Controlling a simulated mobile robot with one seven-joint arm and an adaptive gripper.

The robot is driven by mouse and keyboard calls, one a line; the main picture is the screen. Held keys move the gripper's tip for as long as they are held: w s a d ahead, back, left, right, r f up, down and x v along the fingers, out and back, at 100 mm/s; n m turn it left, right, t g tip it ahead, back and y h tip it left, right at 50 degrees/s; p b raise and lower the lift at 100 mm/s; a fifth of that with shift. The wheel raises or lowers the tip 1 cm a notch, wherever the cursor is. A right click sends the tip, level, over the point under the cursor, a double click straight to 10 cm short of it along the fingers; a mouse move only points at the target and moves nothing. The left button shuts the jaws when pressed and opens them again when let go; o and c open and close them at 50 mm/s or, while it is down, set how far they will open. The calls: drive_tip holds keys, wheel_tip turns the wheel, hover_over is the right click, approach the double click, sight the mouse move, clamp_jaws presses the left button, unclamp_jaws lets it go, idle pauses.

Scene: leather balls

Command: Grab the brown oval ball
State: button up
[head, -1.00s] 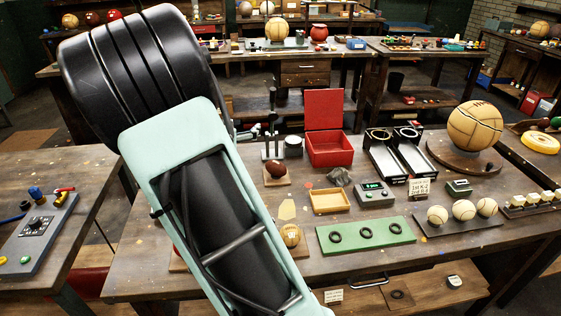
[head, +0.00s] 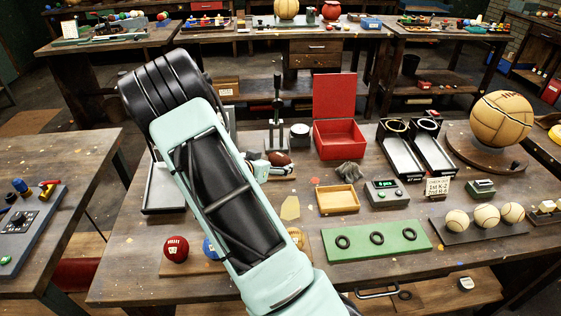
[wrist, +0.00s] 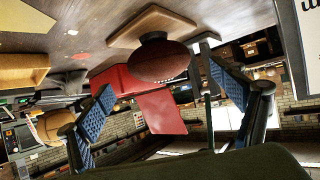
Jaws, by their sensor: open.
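The brown oval ball (head: 279,158) sits on a small wooden stand (head: 285,176) on the workbench, left of the open red box. In the wrist view, which is turned over, the brown oval ball (wrist: 160,64) shows large, against a dark cup on its wooden base (wrist: 128,26). My gripper (wrist: 161,78) is open, with one blue-padded finger on each side of the ball in that view. Neither finger visibly touches it, and the gap in depth is hard to judge. In the head view my gripper (head: 262,166) is partly hidden behind my arm, close to the ball's left side.
The open red box (head: 338,137) stands right of the ball, with a dark press (head: 277,115) behind it. A grey crumpled lump (head: 349,173) and a wooden tray (head: 338,199) lie in front. A red ball (head: 176,248) and a blue ball (head: 210,248) sit near the front edge.

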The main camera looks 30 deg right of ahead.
sight(277, 160)
drive_tip(key=shift+x, duration=3.15)
drive_tip(key=shift+f, duration=0.1)
drive_tip(key=shift+a, duration=0.1)
drive_tip(key=shift+c, duration=0.4)
drive_tip(key=c, duration=1.3)
